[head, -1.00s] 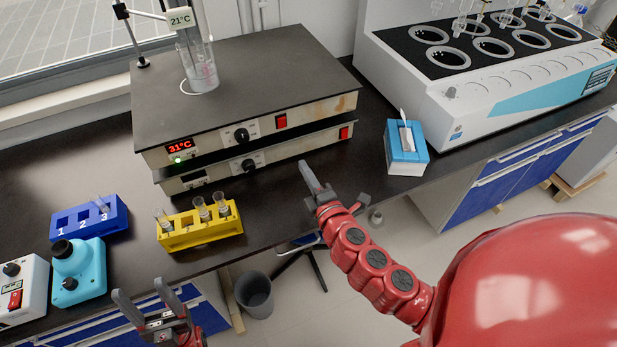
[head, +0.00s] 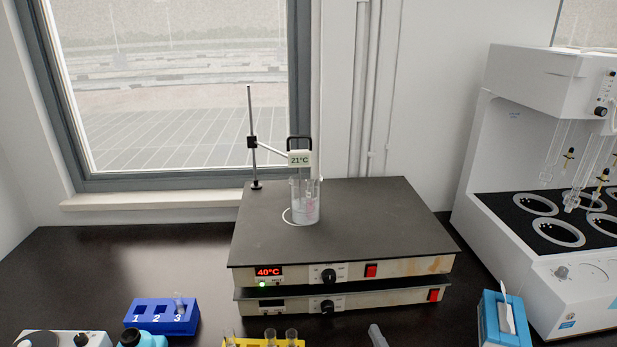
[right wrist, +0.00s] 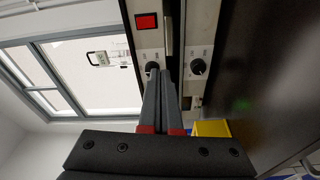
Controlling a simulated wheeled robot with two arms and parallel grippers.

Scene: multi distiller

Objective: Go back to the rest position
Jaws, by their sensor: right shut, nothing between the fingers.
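My right gripper (head: 377,336) shows only as a dark grey fingertip at the bottom edge of the head view, in front of the hot plates. In the right wrist view my right gripper (right wrist: 167,76) is shut, its two fingers together with nothing between them. The fingertips appear close to the hot plate's knob (right wrist: 152,69); I cannot tell whether they touch. In the head view the upper hot plate (head: 350,225) has its display lit at 40°C, with a beaker (head: 306,205) on top. My left gripper is not in view.
A blue rack (head: 158,326) and a yellow rack (head: 255,343) hold tubes at the front. A blue-and-white tissue box (head: 492,325) stands right, beside the large white apparatus (head: 520,265).

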